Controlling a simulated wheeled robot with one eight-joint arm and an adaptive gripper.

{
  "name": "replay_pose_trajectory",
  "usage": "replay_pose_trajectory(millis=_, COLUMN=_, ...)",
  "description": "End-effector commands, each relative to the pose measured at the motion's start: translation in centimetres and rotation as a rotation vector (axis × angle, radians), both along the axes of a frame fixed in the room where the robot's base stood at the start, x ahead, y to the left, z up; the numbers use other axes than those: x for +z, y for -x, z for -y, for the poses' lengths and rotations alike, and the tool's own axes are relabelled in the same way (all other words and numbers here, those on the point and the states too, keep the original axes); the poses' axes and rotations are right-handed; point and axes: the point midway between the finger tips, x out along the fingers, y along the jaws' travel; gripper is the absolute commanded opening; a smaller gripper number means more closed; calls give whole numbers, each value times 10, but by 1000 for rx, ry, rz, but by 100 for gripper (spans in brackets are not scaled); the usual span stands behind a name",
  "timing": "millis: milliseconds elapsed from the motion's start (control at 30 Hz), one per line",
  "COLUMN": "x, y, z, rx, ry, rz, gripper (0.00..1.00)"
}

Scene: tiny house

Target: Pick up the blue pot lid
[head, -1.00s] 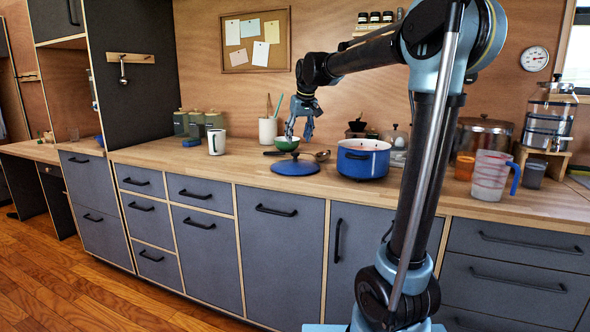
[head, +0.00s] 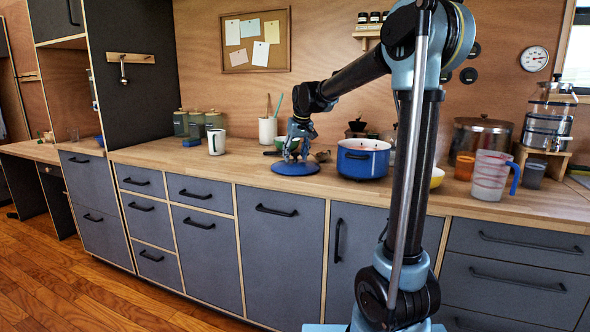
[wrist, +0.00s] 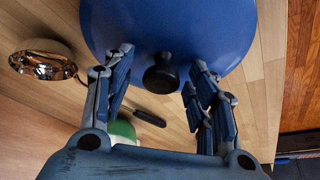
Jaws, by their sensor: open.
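The blue pot lid (head: 283,169) lies flat on the wooden counter, left of the blue pot, close to the front edge. In the wrist view the lid (wrist: 160,28) shows its dark round knob (wrist: 160,75) on top. My gripper (head: 296,158) is just above the lid, pointing down. In the wrist view my open gripper (wrist: 160,92) has one finger on each side of the knob as seen from the camera, with gaps on both sides. I cannot tell the exact height of the fingertips above the knob.
The blue pot (head: 363,160) stands close on the right. A metal ladle or cup (wrist: 43,62) lies nearby. A white mug (head: 216,142) stands to the left, with bare counter between.

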Motion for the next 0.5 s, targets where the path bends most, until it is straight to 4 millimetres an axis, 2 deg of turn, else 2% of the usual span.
replay_pose_trajectory(millis=100, x=0, y=0, z=0, rx=0, ry=0, rz=0, gripper=50)
replay_pose_trajectory(millis=300, x=0, y=0, z=-1, rx=1, ry=0, rz=0, gripper=5)
replay_pose_trajectory(millis=333, x=0, y=0, z=-2, rx=2, ry=0, rz=0, gripper=0)
replay_pose_trajectory(millis=500, x=0, y=1, z=-2, rx=2, ry=0, rz=0, gripper=0)
